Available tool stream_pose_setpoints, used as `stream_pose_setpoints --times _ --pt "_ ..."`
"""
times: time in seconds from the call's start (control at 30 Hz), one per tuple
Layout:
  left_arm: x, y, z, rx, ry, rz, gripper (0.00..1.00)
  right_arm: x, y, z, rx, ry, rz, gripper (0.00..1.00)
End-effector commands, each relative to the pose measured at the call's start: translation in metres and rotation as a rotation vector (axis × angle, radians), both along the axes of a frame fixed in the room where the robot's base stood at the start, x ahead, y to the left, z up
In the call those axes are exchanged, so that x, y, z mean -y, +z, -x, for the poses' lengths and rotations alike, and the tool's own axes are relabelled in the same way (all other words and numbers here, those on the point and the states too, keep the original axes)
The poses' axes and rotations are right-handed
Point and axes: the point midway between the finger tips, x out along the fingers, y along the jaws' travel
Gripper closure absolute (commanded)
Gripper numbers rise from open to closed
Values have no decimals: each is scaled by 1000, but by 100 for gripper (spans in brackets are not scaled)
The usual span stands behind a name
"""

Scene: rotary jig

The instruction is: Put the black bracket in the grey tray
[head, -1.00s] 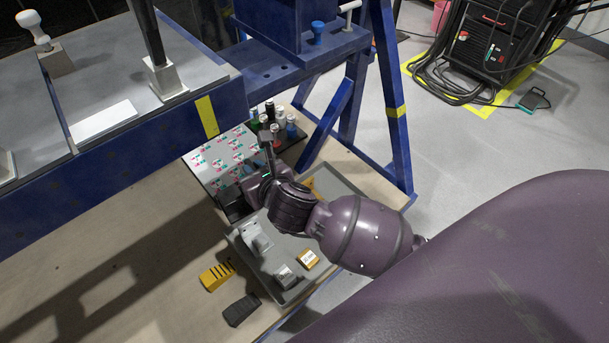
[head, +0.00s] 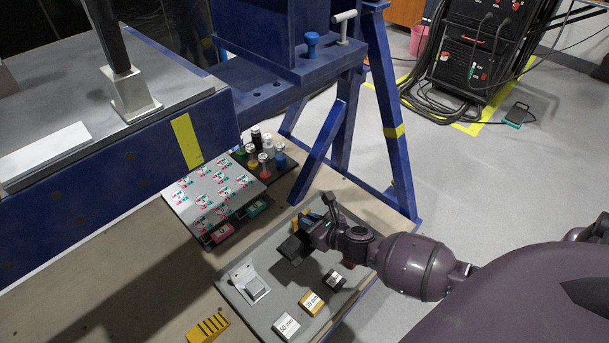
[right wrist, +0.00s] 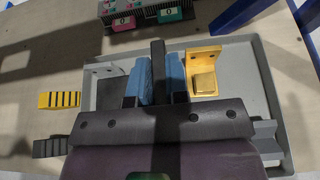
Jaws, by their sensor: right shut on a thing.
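The grey tray (head: 258,318) lies on the wooden bench, and its right rim shows in the right wrist view (right wrist: 268,95). My right gripper (head: 306,240) is over the tray. It is shut on the black bracket (head: 290,249), a dark plate (right wrist: 158,62) between the blue finger pads in the right wrist view (right wrist: 158,85). Most of the bracket is hidden by the gripper. I cannot tell whether it touches the tray floor. My left gripper is not in view.
In the tray are a silver bracket (head: 248,283), a yellow bracket (right wrist: 203,75) and several labelled blocks, one marked 50 mm (head: 286,325). A yellow slotted block (head: 208,328) lies outside. A patterned panel (head: 215,195) and several bottle-like items (head: 265,160) stand beyond, near a blue frame leg (head: 390,130).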

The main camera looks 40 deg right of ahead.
Motion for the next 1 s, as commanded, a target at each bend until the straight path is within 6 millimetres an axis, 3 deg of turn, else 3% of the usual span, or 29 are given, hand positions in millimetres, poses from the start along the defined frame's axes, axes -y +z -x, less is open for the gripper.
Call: stream_pose_setpoints --times 0.03,0.4,0.53,0.77,1.0 --pt "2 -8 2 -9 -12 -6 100 -1 -25 6 -19 -2 -3 100" --pt "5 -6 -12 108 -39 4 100 -1 -92 5 -13 -1 -2 100" --pt "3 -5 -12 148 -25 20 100 -1 -107 4 -9 -1 -1 100" --pt "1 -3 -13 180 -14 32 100 0 -115 1 -1 -1 1 100" --pt "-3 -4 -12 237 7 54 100 -1 -148 3 -8 -1 -1 100"
